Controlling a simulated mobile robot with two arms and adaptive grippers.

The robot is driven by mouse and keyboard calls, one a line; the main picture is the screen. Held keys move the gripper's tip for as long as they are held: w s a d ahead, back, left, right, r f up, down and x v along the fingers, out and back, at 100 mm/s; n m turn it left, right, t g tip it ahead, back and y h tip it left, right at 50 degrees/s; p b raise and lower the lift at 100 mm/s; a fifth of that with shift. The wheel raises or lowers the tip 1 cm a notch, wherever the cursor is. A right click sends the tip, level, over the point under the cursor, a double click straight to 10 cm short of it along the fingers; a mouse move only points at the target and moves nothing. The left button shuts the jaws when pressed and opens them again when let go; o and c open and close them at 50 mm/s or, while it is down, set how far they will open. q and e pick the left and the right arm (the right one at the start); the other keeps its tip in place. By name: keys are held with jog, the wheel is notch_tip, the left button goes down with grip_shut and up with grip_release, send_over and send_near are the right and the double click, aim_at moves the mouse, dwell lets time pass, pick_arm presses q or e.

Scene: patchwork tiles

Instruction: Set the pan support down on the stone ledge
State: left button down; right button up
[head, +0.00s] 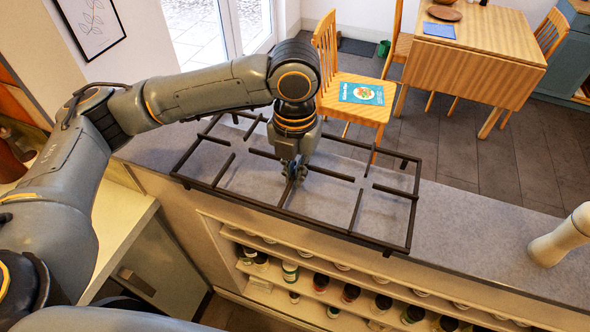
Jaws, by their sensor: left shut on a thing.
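The pan support (357,208) is a dark rectangular grate of thin bars in the head view. It is over the grey stone ledge (470,225), and its front edge reaches past the ledge's near edge. I cannot tell whether its feet touch the stone. My left gripper (294,172) comes down from above and is shut on a bar near the middle of the pan support. The gripper's own body hides part of the grasp. My right gripper is not in view.
A pale object (562,238) stands on the ledge at the right. Below the ledge is an open shelf (270,272) with several jars. Beyond it stand a wooden chair (352,95) with a book on its seat and a wooden table (477,50).

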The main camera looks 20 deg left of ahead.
pick_arm(q)
jog(key=shift+f, duration=0.45)
dwell(0.3)
jog(key=c, duration=1.4)
grip_release()
jog(key=shift+s+f, duration=0.1)
notch_tip(320, 180, up, 12)
jog(key=shift+r, duration=0.15)
